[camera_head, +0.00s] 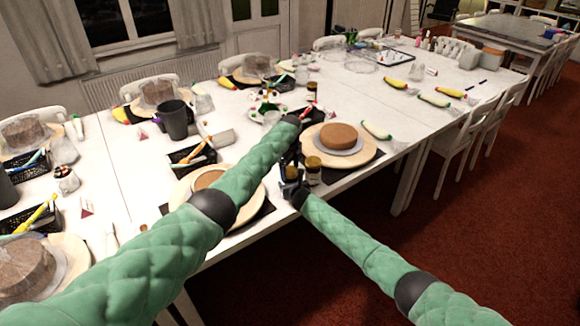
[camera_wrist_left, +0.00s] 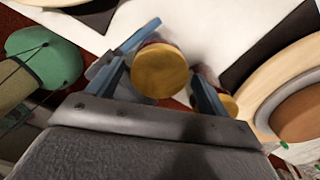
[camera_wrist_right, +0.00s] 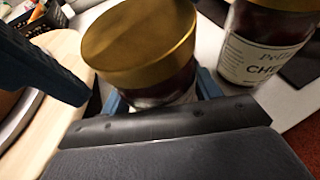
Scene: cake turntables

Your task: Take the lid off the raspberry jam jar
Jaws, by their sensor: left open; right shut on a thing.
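A jar of dark red jam (camera_wrist_right: 160,88) with a gold lid (camera_wrist_right: 140,42) stands in my right gripper (camera_wrist_right: 165,100), which is shut on its body. Most of its label is hidden, so I cannot read the flavour. In the left wrist view the same lid (camera_wrist_left: 160,71) lies between the spread blue fingers of my left gripper (camera_wrist_left: 158,85). Those fingers are open, with a gap on the lid's right side. In the head view my left gripper (camera_head: 291,158) is above my right gripper (camera_head: 291,187), and they largely hide this jar.
A second gold-lidded jar (camera_wrist_right: 262,45), its label starting "CHE", stands close beside the held one; it also shows in the head view (camera_head: 313,170). A cake (camera_head: 339,136) on a wooden turntable (camera_head: 372,158) is just to the right. The table's front edge is near.

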